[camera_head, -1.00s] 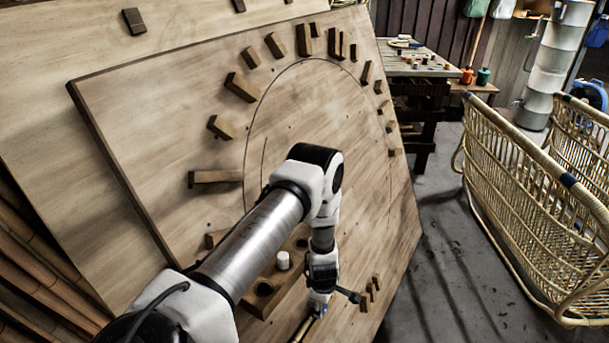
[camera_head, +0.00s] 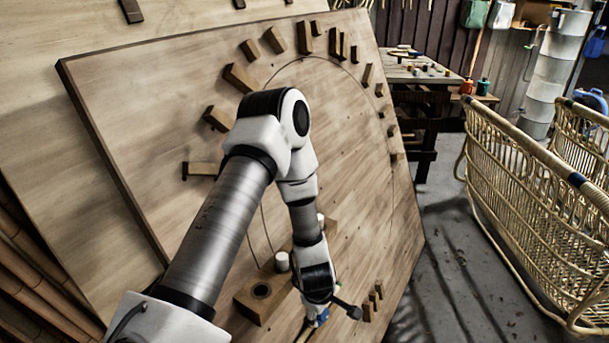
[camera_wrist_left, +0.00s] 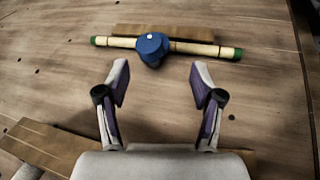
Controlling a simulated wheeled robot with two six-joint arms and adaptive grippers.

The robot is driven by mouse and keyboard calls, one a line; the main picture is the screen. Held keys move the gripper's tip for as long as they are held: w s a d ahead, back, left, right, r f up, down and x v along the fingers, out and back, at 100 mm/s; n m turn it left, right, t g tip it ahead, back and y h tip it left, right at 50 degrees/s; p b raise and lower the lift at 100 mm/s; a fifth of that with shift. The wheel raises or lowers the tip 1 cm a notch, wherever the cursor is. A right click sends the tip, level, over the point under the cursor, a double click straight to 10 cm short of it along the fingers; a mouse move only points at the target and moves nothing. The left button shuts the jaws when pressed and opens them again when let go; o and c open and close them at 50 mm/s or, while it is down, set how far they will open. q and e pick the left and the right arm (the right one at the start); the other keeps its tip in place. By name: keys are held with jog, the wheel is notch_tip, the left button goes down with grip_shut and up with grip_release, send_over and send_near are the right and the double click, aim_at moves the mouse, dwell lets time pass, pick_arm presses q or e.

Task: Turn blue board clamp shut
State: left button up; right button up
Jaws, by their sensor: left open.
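The blue board clamp (camera_wrist_left: 152,47) shows in the left wrist view, over the middle of a pale rattan pole (camera_wrist_left: 198,46) with green ends. In the head view only a bit of blue (camera_head: 322,318) shows below my left wrist, with the rest hidden. My left gripper (camera_wrist_left: 160,82) is open and empty, with its two fingers apart below the clamp in the wrist view and not touching it. My right gripper is in neither view.
The tilted wooden board (camera_head: 170,110) carries an arc of wooden blocks (camera_head: 238,78). A block with a hole (camera_head: 258,299) and a white peg (camera_head: 281,262) sit beside my wrist. A rattan frame (camera_head: 530,190) stands right, and a work table (camera_head: 425,68) stands behind.

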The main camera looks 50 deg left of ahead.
pick_arm(q)
jog(key=s+d+r+m+g+p, duration=0.1)
jog(key=s+d+r+m+p, duration=0.3)
jog(key=s+d+m+p, duration=0.2)
jog(key=s+d+r+m+g+h+p, duration=0.1)
jog(key=s+d+r+m+p, duration=0.3)
jog(key=s+m, duration=0.7)
jog(key=d+m+p, duration=0.2)
jog(key=d, duration=0.1)
jog(key=shift+r+p, duration=0.15)
jog(key=shift+p, duration=0.25)
